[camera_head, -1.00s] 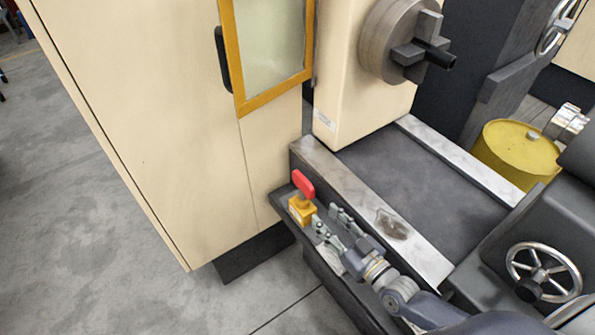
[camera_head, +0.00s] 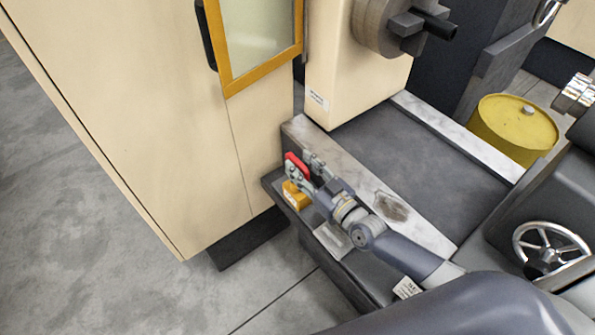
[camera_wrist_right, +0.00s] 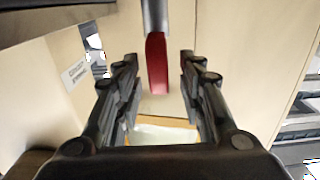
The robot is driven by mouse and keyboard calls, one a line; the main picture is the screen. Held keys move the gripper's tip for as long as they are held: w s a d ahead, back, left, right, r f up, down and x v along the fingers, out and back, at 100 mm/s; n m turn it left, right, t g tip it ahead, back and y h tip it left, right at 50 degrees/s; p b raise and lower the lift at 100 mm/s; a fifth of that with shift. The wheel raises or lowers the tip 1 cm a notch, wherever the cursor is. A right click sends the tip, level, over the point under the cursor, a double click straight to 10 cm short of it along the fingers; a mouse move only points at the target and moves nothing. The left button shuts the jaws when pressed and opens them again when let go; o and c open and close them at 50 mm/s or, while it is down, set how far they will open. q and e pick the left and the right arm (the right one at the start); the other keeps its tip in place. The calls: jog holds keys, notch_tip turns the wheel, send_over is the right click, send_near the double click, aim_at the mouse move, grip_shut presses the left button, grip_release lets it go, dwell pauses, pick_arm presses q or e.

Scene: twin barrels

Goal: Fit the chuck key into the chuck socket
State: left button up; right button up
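The chuck key's red handle (camera_head: 296,164) stands above a yellow block (camera_head: 296,196) on the ledge at the lathe's front. My right gripper (camera_head: 305,166) is at the red handle, with its fingers on either side. In the right wrist view the red handle (camera_wrist_right: 157,62) sits between the two open fingers (camera_wrist_right: 160,82), with a gap visible on each side. A grey shaft (camera_wrist_right: 156,17) joins the handle and runs out of the top of that view. The chuck (camera_head: 378,22) with dark jaws is at the upper middle; its socket cannot be made out. My left gripper is not in view.
The cream cabinet (camera_head: 130,110) with a yellow-framed window (camera_head: 229,88) stands left of the ledge. The lathe bed (camera_head: 415,150) lies to the right, mostly clear. A yellow drum (camera_head: 513,130) and a handwheel (camera_head: 552,248) are farther right.

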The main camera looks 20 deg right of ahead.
jog(key=shift+w+a+f, duration=0.15)
jog(key=shift+w+a, duration=0.05)
jog(key=shift+w, duration=0.5)
jog(key=shift+w+a, duration=0.2)
jog(key=shift+w, duration=0.25)
jog(key=shift+s, duration=0.1)
grip_shut()
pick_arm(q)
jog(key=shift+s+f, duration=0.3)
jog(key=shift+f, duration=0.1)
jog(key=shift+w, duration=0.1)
pick_arm(e)
jog(key=shift+r, duration=0.2)
